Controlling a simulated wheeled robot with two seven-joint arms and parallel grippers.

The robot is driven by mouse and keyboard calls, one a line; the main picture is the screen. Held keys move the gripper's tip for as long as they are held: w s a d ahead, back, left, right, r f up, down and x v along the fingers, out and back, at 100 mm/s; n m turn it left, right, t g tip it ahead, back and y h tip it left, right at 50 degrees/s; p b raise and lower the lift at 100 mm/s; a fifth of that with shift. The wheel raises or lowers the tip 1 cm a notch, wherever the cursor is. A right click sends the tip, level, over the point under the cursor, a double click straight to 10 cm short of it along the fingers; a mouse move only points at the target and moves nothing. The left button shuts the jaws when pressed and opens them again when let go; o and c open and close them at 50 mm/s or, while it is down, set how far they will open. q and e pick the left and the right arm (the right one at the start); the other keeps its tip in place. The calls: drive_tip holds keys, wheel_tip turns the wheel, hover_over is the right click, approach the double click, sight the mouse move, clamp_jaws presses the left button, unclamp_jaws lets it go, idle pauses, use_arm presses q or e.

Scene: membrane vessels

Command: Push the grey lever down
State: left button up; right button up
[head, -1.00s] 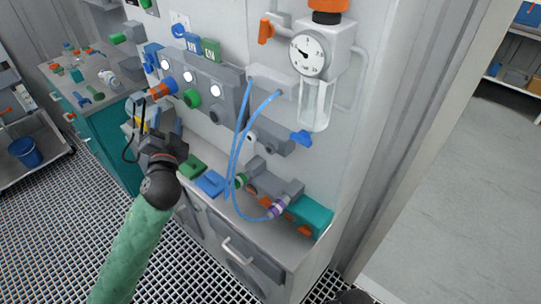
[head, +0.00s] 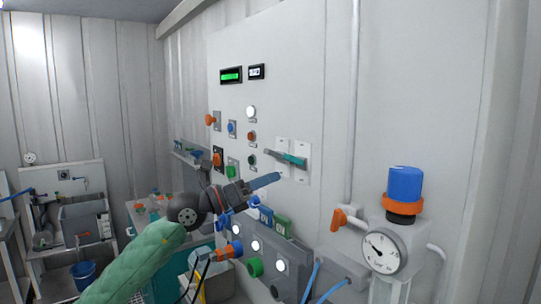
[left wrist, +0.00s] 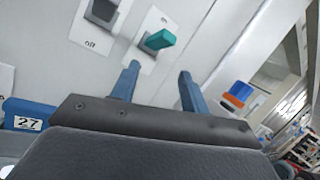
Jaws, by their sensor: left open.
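The grey lever (head: 271,153) sticks out from a white plate on the upper wall panel. It also shows at the top edge of the left wrist view (left wrist: 103,10), partly cut off, above an "off" label. A teal lever (head: 294,160) is on the plate beside it, and shows in the left wrist view (left wrist: 159,40). My left gripper (head: 265,181) is just below the levers, with blue fingers pointing at the panel. In the left wrist view its fingers (left wrist: 158,72) are apart and empty, below the teal lever. My right gripper is out of view.
Buttons and knobs (head: 232,128) sit left of the levers, under a green display (head: 231,75). Blue and green tags (head: 282,225) and a grey valve block (head: 262,248) lie below. A gauge (head: 380,252) with a blue-topped fitting stands at right.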

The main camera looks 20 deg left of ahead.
sight(266, 151)
use_arm(q)
drive_tip(key=w+a+r+m+t+y, duration=0.1)
drive_tip(key=w+a+r+y, duration=0.35)
drive_tip(key=a+y, duration=0.2)
drive_tip(key=shift+h, duration=0.25)
drive_tip(key=p+x, duration=0.1)
drive_tip(key=x, duration=0.1)
drive_tip(key=p+x, duration=0.1)
drive_tip(key=x, duration=0.1)
drive_tip(key=r+p+x, duration=0.1)
drive_tip(key=p+x, duration=0.1)
drive_tip(key=shift+w+d+f, duration=0.15)
drive_tip(key=shift+w+d, duration=0.2)
drive_tip(key=shift+d, duration=0.05)
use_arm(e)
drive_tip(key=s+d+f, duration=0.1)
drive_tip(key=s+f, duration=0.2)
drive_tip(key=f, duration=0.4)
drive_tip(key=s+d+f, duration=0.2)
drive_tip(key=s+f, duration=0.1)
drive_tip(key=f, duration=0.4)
use_arm(q)
drive_tip(key=shift+c, duration=0.4)
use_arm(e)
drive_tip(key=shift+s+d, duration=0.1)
use_arm(q)
drive_tip(key=c, duration=0.9)
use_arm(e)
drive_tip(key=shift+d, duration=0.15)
